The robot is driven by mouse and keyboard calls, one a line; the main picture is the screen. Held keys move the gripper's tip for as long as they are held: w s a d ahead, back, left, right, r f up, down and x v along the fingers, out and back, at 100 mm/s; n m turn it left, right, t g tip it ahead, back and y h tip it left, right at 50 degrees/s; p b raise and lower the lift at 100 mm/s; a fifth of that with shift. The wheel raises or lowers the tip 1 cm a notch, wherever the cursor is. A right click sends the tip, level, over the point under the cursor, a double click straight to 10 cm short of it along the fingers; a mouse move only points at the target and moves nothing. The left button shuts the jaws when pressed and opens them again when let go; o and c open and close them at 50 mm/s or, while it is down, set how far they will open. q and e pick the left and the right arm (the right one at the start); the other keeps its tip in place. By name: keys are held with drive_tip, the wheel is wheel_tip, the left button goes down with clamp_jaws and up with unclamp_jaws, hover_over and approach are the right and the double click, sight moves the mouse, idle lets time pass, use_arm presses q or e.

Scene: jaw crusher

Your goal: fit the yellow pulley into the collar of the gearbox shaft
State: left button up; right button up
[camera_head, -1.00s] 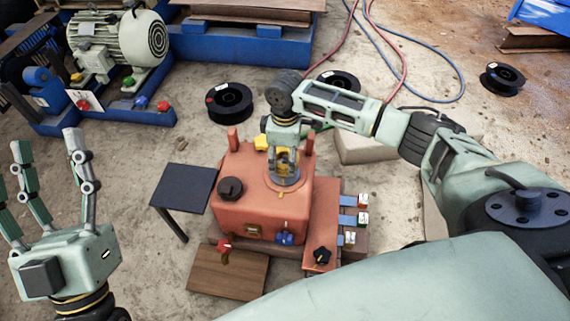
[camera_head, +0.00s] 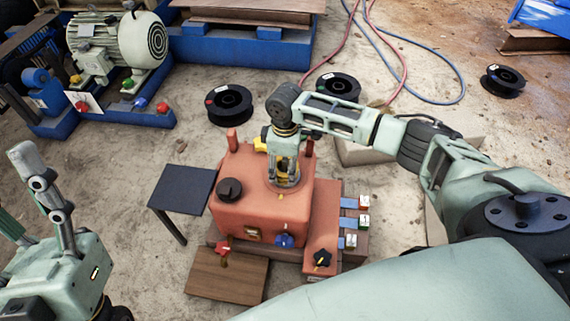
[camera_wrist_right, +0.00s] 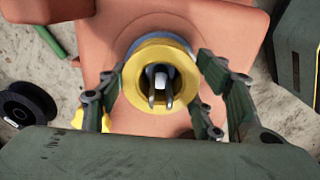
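The gearbox (camera_head: 255,208) is an orange-red box in the middle of the head view. The yellow pulley (camera_wrist_right: 134,86) sits upright at the collar (camera_wrist_right: 150,37), a grey ring on the gearbox top, with the grey shaft end (camera_wrist_right: 160,86) in its bore. How deep it sits I cannot tell. My right gripper (camera_head: 284,180) is over the gearbox. In the right wrist view its fingers (camera_wrist_right: 162,68) stand spread on both sides of the pulley, with a small gap on the right. My left gripper (camera_head: 14,190) is open and empty at the left edge, partly cut off.
A small dark table (camera_head: 183,190) stands left of the gearbox, and a wooden board (camera_head: 226,275) lies in front. Colored switches (camera_head: 351,222) are on its right. Black spools (camera_head: 229,104) and hoses (camera_head: 420,48) lie behind. A motor (camera_head: 118,42) is at the back left.

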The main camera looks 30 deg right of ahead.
drive_tip(key=o, duration=0.3)
drive_tip(key=shift+o, duration=0.2)
